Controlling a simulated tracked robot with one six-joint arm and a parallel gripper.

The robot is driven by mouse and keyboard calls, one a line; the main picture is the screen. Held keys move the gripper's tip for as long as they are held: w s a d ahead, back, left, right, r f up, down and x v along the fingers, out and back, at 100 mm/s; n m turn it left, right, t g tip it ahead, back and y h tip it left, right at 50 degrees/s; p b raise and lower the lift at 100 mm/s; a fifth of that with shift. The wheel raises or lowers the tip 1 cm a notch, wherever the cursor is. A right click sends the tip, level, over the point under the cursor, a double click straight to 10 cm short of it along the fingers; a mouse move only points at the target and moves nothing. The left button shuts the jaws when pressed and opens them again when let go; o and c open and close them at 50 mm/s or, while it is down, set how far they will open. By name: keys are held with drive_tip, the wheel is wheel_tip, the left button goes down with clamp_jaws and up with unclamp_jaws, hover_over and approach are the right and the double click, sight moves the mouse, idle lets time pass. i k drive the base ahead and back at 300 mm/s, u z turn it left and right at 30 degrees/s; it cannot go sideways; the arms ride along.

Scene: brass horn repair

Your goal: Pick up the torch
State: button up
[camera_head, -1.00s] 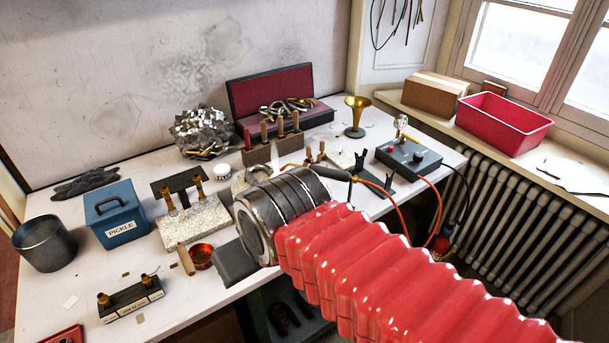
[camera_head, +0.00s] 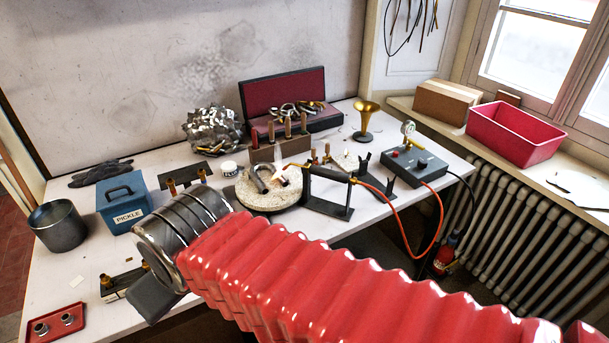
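The torch (camera_head: 330,173) rests on a dark stand (camera_head: 328,204) near the middle of the bench, with an orange hose (camera_head: 386,198) running from its right end. A pale flame shows at its left end, over a round pale soldering board (camera_head: 268,196) that holds a curved metal piece. My gripper (camera_head: 155,298) is at the lower left, well away from the torch and over the front of the bench. Only a dark grey part of it shows past my arm's metal end; its fingertips are hidden, so I cannot tell open from shut.
A blue pickle box (camera_head: 124,203), a metal pot (camera_head: 58,226) and a red tray (camera_head: 57,324) are at the left. A brass bell (camera_head: 365,118) stands at the back. My arm hides part of the front bench.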

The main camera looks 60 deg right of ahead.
sight(341, 177)
drive_tip(key=u, duration=1.95)
drive_tip(key=k, duration=1.1)
drive_tip(key=z, duration=1.55)
